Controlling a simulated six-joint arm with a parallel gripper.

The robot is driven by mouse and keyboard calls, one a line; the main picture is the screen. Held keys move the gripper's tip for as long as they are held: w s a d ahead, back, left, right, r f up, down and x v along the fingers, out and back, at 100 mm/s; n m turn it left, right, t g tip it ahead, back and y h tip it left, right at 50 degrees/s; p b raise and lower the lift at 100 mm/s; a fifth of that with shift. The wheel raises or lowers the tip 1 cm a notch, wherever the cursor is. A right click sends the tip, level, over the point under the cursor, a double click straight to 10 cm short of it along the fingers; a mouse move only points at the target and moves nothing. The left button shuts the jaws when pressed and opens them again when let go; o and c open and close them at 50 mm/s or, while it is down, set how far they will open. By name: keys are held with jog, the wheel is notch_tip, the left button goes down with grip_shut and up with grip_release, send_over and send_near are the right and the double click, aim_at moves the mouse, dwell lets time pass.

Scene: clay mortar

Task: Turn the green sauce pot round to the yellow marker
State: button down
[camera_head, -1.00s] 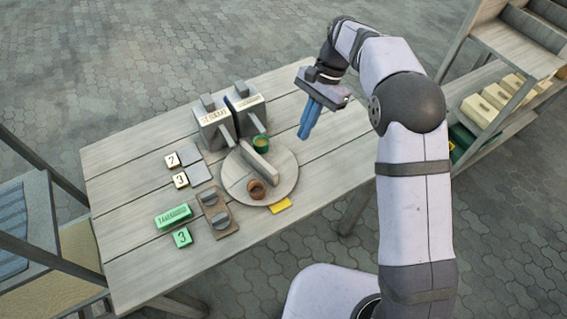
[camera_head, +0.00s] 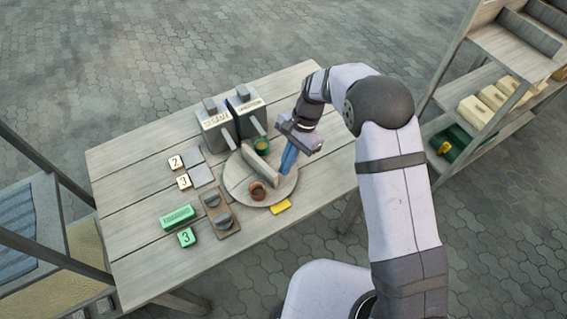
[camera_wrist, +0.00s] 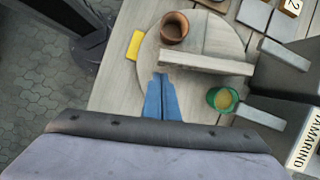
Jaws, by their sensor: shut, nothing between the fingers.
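The green sauce pot (camera_head: 262,144) stands on the far side of a round wooden turntable (camera_head: 235,180), beside a raised bar (camera_head: 258,161) that crosses it. The wrist view shows the pot (camera_wrist: 222,99) at the turntable's right rim, with yellowish sauce inside. A brown pot (camera_head: 257,190) stands on the turntable's near side. The yellow marker (camera_head: 281,206) lies on the table by the near right rim, on the brown pot's side. My gripper (camera_head: 285,172) is shut and empty, its blue fingers over the turntable's right part. In the wrist view the fingertips (camera_wrist: 160,75) are close to the bar; contact is unclear.
Two grey dispensers labelled SESAME (camera_head: 217,128) and TAMARIND (camera_head: 249,115) stand behind the turntable. A board with two knobs (camera_head: 220,214), a green label block (camera_head: 178,216) and numbered tiles (camera_head: 184,181) lie at left. The table's right end is clear.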

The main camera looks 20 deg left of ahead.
jog(key=shift+s+a, duration=0.3)
jog(key=shift+s, duration=0.15)
jog(key=shift+s+m, duration=0.15)
jog(key=shift+m, duration=0.15)
